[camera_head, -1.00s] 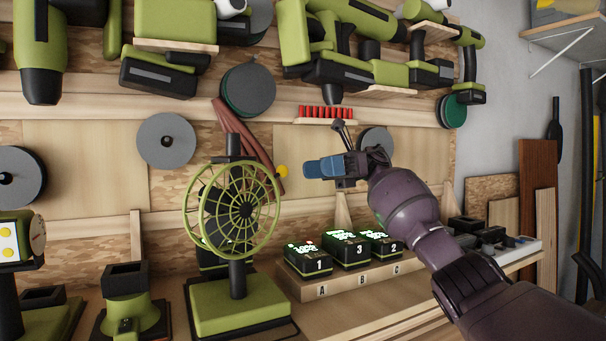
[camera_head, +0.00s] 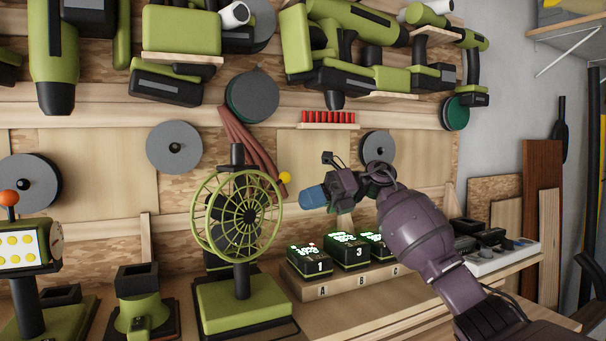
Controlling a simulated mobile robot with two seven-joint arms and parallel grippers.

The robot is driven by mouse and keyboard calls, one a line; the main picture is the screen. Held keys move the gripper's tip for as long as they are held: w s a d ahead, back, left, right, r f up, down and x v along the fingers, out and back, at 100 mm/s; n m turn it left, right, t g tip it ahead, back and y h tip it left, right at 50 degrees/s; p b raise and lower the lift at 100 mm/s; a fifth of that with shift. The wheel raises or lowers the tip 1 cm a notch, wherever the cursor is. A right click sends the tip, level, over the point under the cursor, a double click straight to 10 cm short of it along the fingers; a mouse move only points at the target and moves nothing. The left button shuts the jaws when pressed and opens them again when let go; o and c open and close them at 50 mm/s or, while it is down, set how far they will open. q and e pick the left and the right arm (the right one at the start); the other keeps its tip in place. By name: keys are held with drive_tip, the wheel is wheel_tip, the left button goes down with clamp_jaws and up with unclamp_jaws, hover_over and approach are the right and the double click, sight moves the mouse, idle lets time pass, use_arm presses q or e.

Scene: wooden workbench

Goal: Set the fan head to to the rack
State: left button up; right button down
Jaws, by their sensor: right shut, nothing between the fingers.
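The green fan head (camera_head: 243,213), a round wire cage with a dark hub, is on a black post above a green square base (camera_head: 246,302) on the workbench. The cage faces right and toward me. My right gripper (camera_head: 309,198), with blue fingertips, is shut and empty to the right of the cage, apart from it and above the batteries. Which rack the task means is not clear; a battery rack (camera_head: 318,290) lettered A, B and C stands right of the fan. My left gripper is not in view.
Batteries (camera_head: 351,251) numbered 1, 3 and one partly hidden by my arm sit on the rack. A green funnel-shaped stand (camera_head: 140,303) and a yellow-dotted device (camera_head: 20,248) stand left of the fan.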

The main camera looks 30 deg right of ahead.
drive_tip(key=s+a+r+m+t+h+p, duration=0.2)
drive_tip(key=s+m+t+h+p, duration=0.4)
drive_tip(key=s+m+t, duration=0.95)
drive_tip(key=w+a+r+m+g, duration=0.2)
drive_tip(key=w+a, duration=0.1)
drive_tip(key=w, duration=0.8)
drive_tip(key=shift+w+b, duration=0.3)
drive_tip(key=shift+b, duration=0.15)
drive_tip(key=shift+a+r, duration=0.1)
